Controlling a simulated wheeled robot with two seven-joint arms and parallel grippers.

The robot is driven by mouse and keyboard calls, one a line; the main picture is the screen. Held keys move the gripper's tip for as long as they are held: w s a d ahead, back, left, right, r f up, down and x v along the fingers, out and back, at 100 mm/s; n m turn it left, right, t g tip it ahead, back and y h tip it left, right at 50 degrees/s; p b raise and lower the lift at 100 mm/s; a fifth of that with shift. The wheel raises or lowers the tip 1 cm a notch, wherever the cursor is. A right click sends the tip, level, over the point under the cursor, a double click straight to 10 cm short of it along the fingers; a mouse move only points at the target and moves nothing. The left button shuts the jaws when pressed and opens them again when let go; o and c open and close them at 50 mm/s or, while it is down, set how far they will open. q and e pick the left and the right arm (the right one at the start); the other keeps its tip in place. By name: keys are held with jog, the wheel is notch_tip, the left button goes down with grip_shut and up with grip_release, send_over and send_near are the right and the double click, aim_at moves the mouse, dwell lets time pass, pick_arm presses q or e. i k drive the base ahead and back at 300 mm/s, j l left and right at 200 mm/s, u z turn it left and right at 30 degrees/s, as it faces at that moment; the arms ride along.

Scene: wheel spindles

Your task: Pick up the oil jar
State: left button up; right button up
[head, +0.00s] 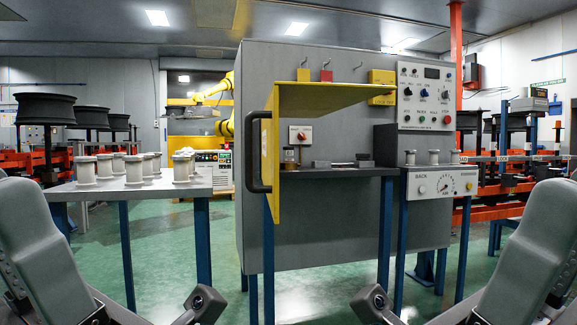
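A small jar (290,156), which looks like the oil jar, stands upright on the work surface inside the grey machine. It has a dark upper part and a yellowish-brown band, but it is too small to make out well. It is just right of the raised yellow door's side panel. Parts of both my arms show at the lower left and lower right, well in front of the machine and apart from the jar. I cannot make out either gripper's fingers.
The yellow door (271,165) with a black handle stands open on the machine (330,225). Flat metal parts (342,164) lie right of the jar. Several pale spindles stand on the left table (150,188). A control box (440,184) is at the right. Green floor lies open in front.

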aim_at(287, 150)
jog(key=i, duration=1.1)
